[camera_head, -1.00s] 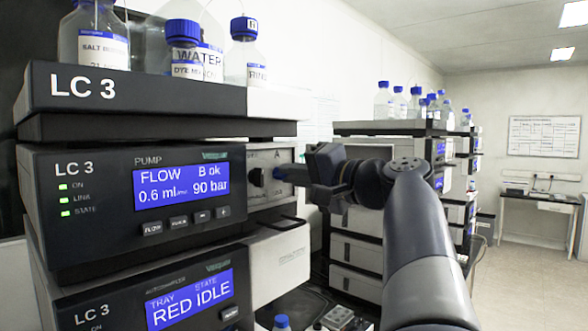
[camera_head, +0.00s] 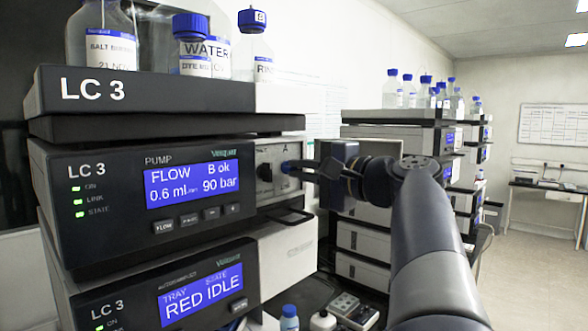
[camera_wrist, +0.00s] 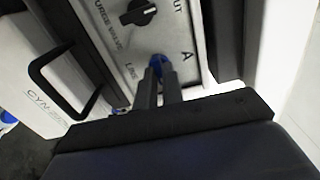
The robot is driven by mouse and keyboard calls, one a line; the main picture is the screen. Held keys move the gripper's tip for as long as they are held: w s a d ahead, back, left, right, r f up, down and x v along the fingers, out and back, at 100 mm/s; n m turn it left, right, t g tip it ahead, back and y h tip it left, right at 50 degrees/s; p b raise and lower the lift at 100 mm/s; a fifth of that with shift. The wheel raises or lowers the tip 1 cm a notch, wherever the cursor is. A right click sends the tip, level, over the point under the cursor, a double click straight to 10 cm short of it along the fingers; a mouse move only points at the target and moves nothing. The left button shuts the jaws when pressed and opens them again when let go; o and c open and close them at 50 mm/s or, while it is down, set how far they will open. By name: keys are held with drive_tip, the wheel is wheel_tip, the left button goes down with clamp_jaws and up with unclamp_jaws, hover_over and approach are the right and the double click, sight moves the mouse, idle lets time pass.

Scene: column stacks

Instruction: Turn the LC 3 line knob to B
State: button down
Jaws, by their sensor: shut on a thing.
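The LC 3 pump module (camera_head: 110,220) is at left in the head view, its screen reading "FLOW 0.6 ml", "B ok" and "90 bar". The blue line knob (camera_wrist: 158,61) is on its pale side panel, also seen at the fingertips in the head view (camera_head: 285,167). The letter A is printed beside it; a B mark is not visible. My gripper (camera_wrist: 160,72) is shut on the blue knob, its fingers on either side. The fingers hide much of the knob, so I cannot tell where it points. In the head view my gripper (camera_head: 291,168) reaches it from the right.
A black purge valve knob (camera_wrist: 139,12) is close to the line knob. A black handle (camera_wrist: 60,82) sticks out nearby. Bottles (camera_head: 192,48) stand on top of the LC 3 stack. Another stack (camera_head: 365,235) stands behind my arm. The floor at right is open.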

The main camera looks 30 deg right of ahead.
drive_tip(key=c, duration=1.8)
unclamp_jaws()
drive_tip(key=shift+b+v, duration=1.7)
drive_tip(key=shift+v, duration=3.75)
drive_tip(key=shift+w, duration=0.1)
drive_tip(key=p+x, duration=0.3)
drive_tip(key=x, duration=0.6)
drive_tip(key=shift+w+a+r, duration=0.1)
drive_tip(key=shift+w+a, duration=0.05)
drive_tip(key=shift+w, duration=0.2)
drive_tip(key=shift+w+a, duration=0.2)
drive_tip(key=shift+w, duration=0.3)
